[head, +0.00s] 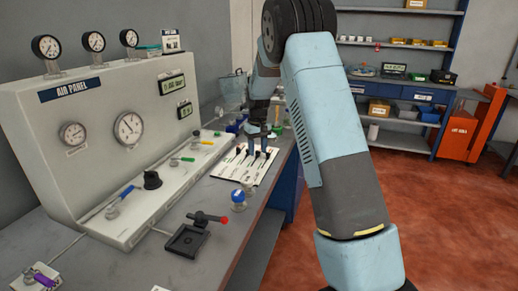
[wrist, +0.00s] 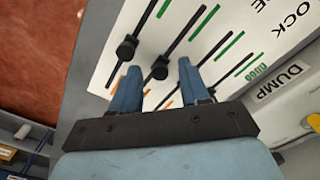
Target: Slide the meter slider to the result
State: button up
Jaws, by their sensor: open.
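A white slider panel (head: 232,171) lies on the bench in the head view and fills much of the wrist view (wrist: 230,20). It has several dark slots with green and orange marks. One black slider knob (wrist: 160,68) is between the tips of my gripper (wrist: 158,77), just ahead of the gap. The blue fingers are apart on either side of it; contact cannot be told. A second black knob (wrist: 127,47) is just beyond the left finger. No label shows which one is the meter slider. My gripper (head: 259,152) is over the panel in the head view.
The air panel (head: 110,120) with gauges and levers stands left of the slider panel. A DUMP label (wrist: 285,83) is right of the slider panel. Shelves (head: 400,65) stand behind.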

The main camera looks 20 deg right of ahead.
grip_shut()
dwell(0.3)
dwell(0.3)
